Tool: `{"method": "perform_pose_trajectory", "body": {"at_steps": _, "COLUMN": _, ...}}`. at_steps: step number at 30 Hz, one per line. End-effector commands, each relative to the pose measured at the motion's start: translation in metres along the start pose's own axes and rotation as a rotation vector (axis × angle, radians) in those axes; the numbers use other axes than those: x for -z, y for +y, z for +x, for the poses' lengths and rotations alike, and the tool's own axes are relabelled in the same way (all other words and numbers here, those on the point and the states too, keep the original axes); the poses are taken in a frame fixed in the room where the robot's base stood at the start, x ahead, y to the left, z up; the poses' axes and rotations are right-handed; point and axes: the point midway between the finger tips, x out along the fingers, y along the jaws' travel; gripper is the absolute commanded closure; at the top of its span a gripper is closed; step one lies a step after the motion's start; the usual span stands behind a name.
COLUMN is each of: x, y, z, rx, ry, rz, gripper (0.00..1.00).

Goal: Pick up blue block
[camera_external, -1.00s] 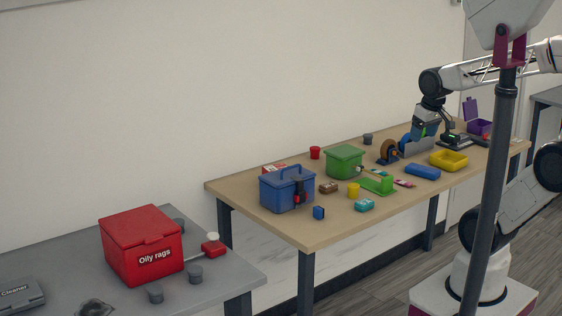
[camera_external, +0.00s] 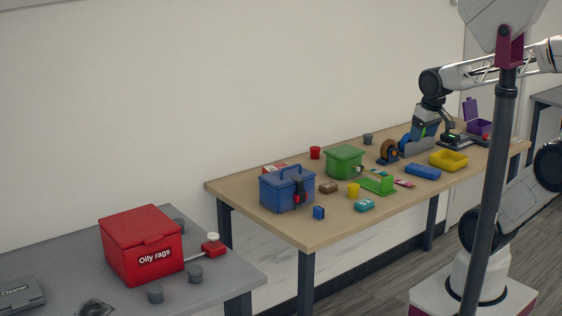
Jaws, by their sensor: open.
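A small blue block (camera_external: 319,213) sits on the wooden table near its front left edge, just in front of the blue toolbox (camera_external: 280,195). A longer, flat blue item (camera_external: 423,171) lies farther right on the same table. My gripper (camera_external: 418,143) is over the right part of the table, well away from the small blue block, near the brown and blue tape rolls. It is open, and I see nothing held in it. Its fingertips are small and partly lost among the things behind.
Around the small block are a yellow cup (camera_external: 353,190), a teal item (camera_external: 364,205) and a brown block (camera_external: 328,187). A green box (camera_external: 344,161), a yellow tray (camera_external: 448,160) and a purple box (camera_external: 478,127) also stand on the table. A red bin (camera_external: 140,243) is on the grey table.

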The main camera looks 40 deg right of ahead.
Motion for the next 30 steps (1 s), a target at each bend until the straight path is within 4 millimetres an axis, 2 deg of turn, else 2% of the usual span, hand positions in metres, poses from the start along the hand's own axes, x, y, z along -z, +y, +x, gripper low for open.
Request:
{"method": "perform_pose_trajectory", "body": {"at_steps": 7, "x": 0.000, "y": 0.000, "z": 0.000, "rx": 0.000, "ry": 0.000, "rz": 0.000, "gripper": 0.26}}
{"method": "perform_pose_trajectory", "body": {"at_steps": 9, "x": 0.000, "y": 0.000, "z": 0.000, "rx": 0.000, "ry": 0.000, "rz": 0.000, "gripper": 0.34}}
{"method": "perform_pose_trajectory", "body": {"at_steps": 20, "x": 0.001, "y": -0.001, "z": 0.002, "rx": 0.007, "ry": -0.008, "rz": 0.007, "gripper": 0.34}}
{"method": "perform_pose_trajectory", "body": {"at_steps": 26, "x": 0.007, "y": -0.012, "z": 0.015, "rx": 0.059, "ry": -0.059, "rz": 0.063, "gripper": 0.34}}
{"method": "perform_pose_trajectory", "body": {"at_steps": 30, "x": 0.014, "y": -0.026, "z": 0.031, "rx": 0.128, "ry": -0.127, "rz": 0.141, "gripper": 0.34}}
